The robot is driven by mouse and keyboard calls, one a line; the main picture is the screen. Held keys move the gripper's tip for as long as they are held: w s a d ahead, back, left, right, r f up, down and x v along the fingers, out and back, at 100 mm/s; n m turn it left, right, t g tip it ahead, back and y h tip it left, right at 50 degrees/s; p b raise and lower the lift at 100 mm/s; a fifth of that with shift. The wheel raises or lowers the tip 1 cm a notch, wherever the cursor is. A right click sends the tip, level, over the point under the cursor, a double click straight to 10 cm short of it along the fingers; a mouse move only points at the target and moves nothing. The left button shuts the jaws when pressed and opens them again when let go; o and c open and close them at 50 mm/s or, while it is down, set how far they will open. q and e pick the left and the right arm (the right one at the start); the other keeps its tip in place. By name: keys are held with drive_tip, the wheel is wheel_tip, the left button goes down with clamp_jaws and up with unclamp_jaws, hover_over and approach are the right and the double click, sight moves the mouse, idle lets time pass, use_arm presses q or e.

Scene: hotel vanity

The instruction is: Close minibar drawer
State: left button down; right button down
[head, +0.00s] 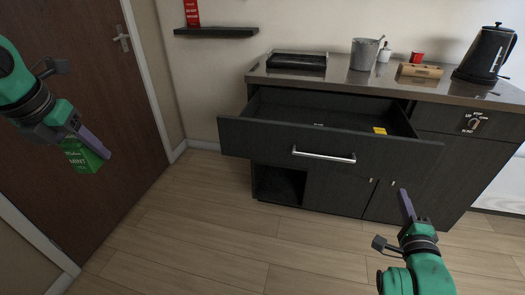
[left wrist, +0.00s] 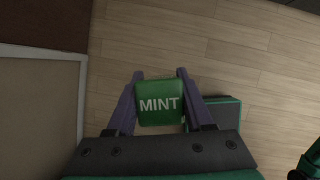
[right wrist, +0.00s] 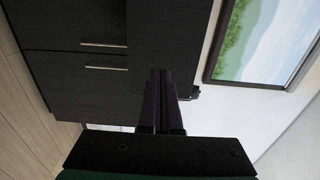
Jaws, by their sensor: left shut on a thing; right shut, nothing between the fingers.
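The minibar drawer (head: 320,148) is dark wood with a silver bar handle (head: 323,155) and stands pulled out of the cabinet. A small yellow packet (head: 380,131) lies inside it near the right end. My left gripper (head: 97,146) is shut on a green mint box (head: 82,156), in front of the door at the left. The box, with "MINT" on its face, also shows between the fingers in the left wrist view (left wrist: 159,104). My right gripper (head: 405,195) is shut and empty, in front of the cabinet and below the drawer's right end. Its closed fingers show in the right wrist view (right wrist: 162,95).
The countertop (head: 345,75) holds a black tray (head: 298,62), an ice bucket (head: 363,55), a wooden box (head: 420,70), a red cup (head: 417,57) and a black kettle (head: 484,54). A dark shelf (head: 216,32) hangs at the back left. The wooden floor (head: 210,235) in front is clear.

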sight(390, 164)
use_arm(q)
drive_tip(key=shift+a+f+b, duration=0.2)
drive_tip(key=shift+f+b, duration=0.35)
drive_tip(key=shift+f, duration=0.1)
use_arm(e)
drive_tip(key=x, duration=1.1)
drive_tip(key=shift+w+a+r, duration=0.1)
